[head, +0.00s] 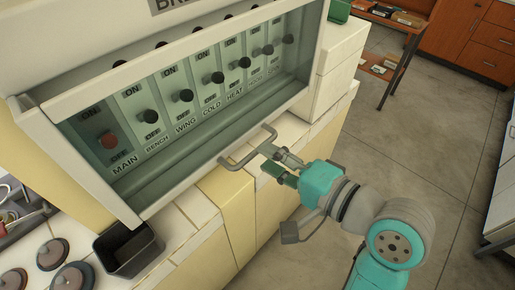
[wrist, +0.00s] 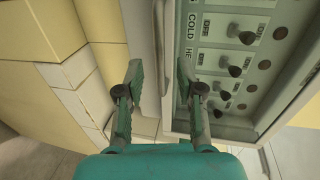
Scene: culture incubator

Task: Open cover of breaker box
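The breaker box (head: 75,165) is a pale cabinet with a row of labelled switches. Its pale-framed cover (head: 185,188) appears shut, and the switches show through its tinted front. A grey bar handle (head: 247,150) sticks out from the cover's lower edge. My gripper (head: 278,162) is at the right part of this handle, below the box. In the wrist view my gripper (wrist: 161,72) is open, with its fingers apart. The handle (wrist: 164,45) runs between the finger lines in that view. I cannot tell whether either finger touches it.
A red-knobbed MAIN switch (head: 108,140) is at the left, with several black-knobbed switches beside it. A tiled ledge (head: 178,222) lies below the box and carries a black bin (head: 128,250). Open floor (head: 405,130) lies to the right, with a shelf unit (head: 392,65) beyond.

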